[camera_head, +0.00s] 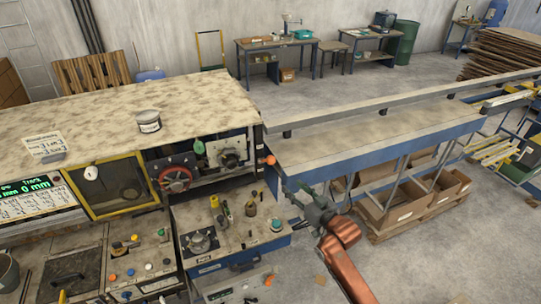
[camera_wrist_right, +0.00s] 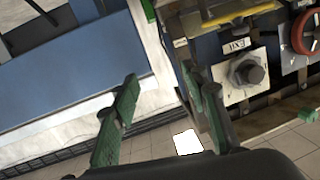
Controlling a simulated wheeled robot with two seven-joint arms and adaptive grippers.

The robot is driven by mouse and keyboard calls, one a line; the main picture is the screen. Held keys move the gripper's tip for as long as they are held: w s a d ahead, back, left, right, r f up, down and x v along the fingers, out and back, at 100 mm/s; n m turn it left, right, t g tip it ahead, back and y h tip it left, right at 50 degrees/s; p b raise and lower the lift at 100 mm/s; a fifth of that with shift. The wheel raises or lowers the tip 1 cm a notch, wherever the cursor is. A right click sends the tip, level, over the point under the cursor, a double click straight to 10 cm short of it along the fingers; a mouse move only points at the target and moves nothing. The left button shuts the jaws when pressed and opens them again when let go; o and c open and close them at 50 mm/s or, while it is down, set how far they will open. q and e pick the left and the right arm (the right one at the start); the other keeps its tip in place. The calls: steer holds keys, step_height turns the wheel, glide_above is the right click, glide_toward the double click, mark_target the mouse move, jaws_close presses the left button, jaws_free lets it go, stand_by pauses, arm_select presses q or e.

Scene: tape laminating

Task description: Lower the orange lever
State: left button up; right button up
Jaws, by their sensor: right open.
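An orange ball knob (camera_head: 270,160), which looks like the end of the orange lever, sticks out at the right end of the machine, beside the blue-edged table. Its arm is too small to make out. My right gripper (camera_head: 291,192) is below and to the right of the knob, apart from it, in front of the table's near corner. In the right wrist view its two green fingers (camera_wrist_right: 165,100) are spread with nothing between them. I cannot make out the orange knob in that view. My left gripper is not in view.
The machine has a red handwheel (camera_head: 175,178) and a lower control panel with a green button (camera_head: 277,225). A long blue-edged table (camera_head: 370,135) extends right, with cardboard boxes (camera_head: 395,210) beneath.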

steer(key=n+y, duration=0.2)
glide_toward(274, 163)
steer(key=x, duration=0.4)
steer(key=shift+w+d+f+p, duration=0.1)
steer(key=shift+f+p, duration=0.1)
steer(key=shift+p, duration=0.1)
steer(key=shift+w+a+r, duration=0.1)
steer(key=shift+a+r, duration=0.15)
steer(key=shift+r, duration=0.05)
steer(key=p+x, duration=0.1)
steer(key=x, duration=0.6)
steer(key=shift+w+p, duration=0.15)
steer(key=shift+p, duration=0.15)
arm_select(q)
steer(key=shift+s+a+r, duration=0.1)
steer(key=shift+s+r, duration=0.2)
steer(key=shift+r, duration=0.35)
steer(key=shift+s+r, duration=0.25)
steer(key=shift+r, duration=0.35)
arm_select(e)
steer(key=shift+c, duration=0.5)
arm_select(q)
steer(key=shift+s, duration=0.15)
arm_select(e)
jaws_close()
